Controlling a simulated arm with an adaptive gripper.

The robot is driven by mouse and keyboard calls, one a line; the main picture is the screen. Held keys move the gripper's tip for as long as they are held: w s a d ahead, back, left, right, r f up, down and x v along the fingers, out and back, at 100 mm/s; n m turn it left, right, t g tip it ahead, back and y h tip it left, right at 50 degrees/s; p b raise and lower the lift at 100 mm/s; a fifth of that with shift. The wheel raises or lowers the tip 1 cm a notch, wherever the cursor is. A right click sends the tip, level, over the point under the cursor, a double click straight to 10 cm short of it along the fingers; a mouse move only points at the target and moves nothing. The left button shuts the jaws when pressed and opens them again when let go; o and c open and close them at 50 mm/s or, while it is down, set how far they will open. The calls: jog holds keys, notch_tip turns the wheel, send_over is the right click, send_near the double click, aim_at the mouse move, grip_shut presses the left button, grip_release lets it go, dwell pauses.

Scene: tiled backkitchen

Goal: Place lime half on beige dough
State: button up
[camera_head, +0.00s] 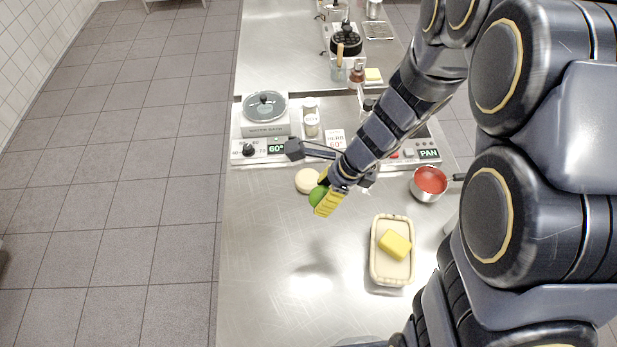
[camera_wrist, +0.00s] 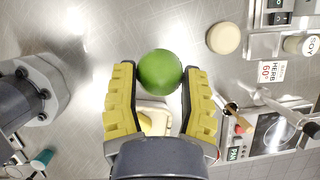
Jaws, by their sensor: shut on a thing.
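The green lime half (camera_wrist: 160,70) is between the yellow-padded fingers of my gripper (camera_wrist: 162,80), which is shut on it. In the head view the lime half (camera_head: 317,197) shows beside the yellow fingers, partly covered by them. A soft shadow on the counter suggests it is held above the steel. The beige dough (camera_head: 307,181) is a pale round piece on the counter, just behind and left of my gripper in the head view. In the wrist view the dough (camera_wrist: 223,38) lies to the upper right of the lime half, apart from it, with nothing seen on top.
A beige tray (camera_head: 376,270) with a yellow block (camera_head: 395,244) stands front right. A small pan of red sauce (camera_head: 430,181) is to the right. The front-left counter is clear.

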jog(key=shift+w+d+r, duration=0.1)
jog(key=shift+r, duration=0.2)
jog(key=shift+w+f, duration=0.1)
jog(key=shift+w, duration=0.2)
jog(key=w+a+f, duration=0.1)
jog(key=w+f, duration=0.3)
jog(key=w, duration=0.4)
send_over(306, 176)
jog(key=s, duration=0.1)
jog(key=f, duration=0.2)
jog(key=d+f, duration=0.1)
jog(key=f, duration=0.1)
jog(key=shift+s+f, duration=0.1)
jog(key=shift+f, duration=0.1)
jog(key=shift+w+a+f, duration=0.1)
jog(key=shift+w+f, duration=0.35)
jog(key=shift+f, duration=1.65)
jog(key=shift+f, duration=0.15)
jog(key=o, duration=1)
